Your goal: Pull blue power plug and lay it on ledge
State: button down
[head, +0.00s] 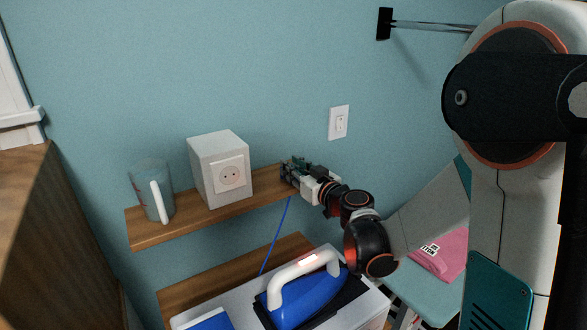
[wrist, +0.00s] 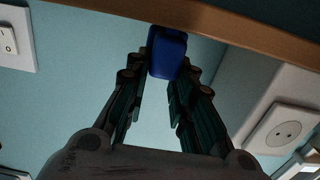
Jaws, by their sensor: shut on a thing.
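The blue plug (wrist: 167,52) is held between the fingertips of my gripper (wrist: 166,65) in the wrist view. In the head view my gripper (head: 287,171) is at the right end of the wooden ledge (head: 190,220), and the plug is hidden or too small to tell there. A blue cord (head: 276,236) hangs below the gripper. The socket (head: 232,176) on the white box is empty and shows in the wrist view (wrist: 284,130) too. The ledge's edge (wrist: 225,22) crosses the top of the wrist view, close to the plug; I cannot tell whether they touch.
A grey mug (head: 152,190) stands on the ledge, left of the white box (head: 216,150). A blue iron (head: 305,295) stands on a surface below. A light switch (head: 339,122) is on the wall. The ledge right of the box is clear up to my gripper.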

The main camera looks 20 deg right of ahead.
jog(key=c, duration=1.3)
grip_release()
jog(key=shift+s, duration=0.1)
jog(key=v, duration=1.1)
jog(key=shift+s+d, duration=0.15)
jog(key=shift+s, duration=0.25)
jog(key=shift+r, duration=0.15)
